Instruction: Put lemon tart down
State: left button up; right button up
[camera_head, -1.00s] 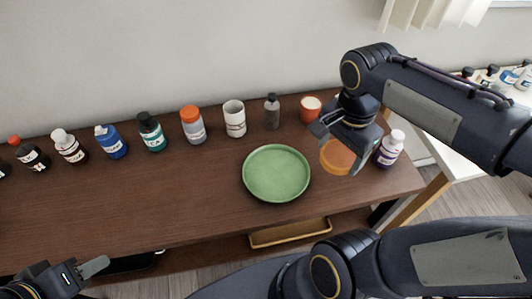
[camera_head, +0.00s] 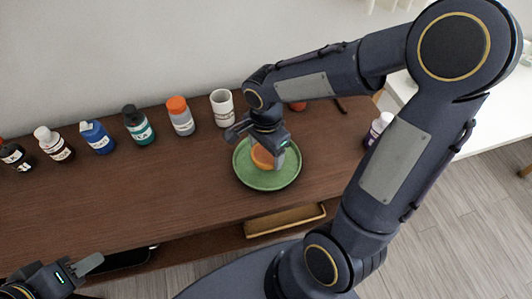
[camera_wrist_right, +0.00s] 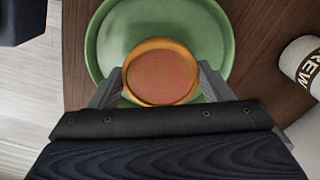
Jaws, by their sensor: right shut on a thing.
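The lemon tart (camera_head: 262,157) is a round orange-rimmed tart with a brownish-orange top. It is at my right gripper (camera_head: 262,146), over the middle of the green plate (camera_head: 284,180). In the right wrist view the tart (camera_wrist_right: 161,72) sits between the two fingers of my right gripper (camera_wrist_right: 160,90), with the green plate (camera_wrist_right: 110,32) behind it. I cannot tell whether the tart touches the plate. My left gripper (camera_head: 78,268) is at the lower left, empty, away from the plate; its finger opening is unclear.
Several bottles, such as an orange-capped one (camera_head: 181,117), and a white mug (camera_head: 222,108) line the back of the brown table (camera_head: 150,200). The table left of the plate is clear.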

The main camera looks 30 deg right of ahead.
jog(key=shift+f, duration=0.8)
jog(key=shift+f, duration=0.2)
jog(key=o, duration=1)
jog(key=shift+r, duration=0.1)
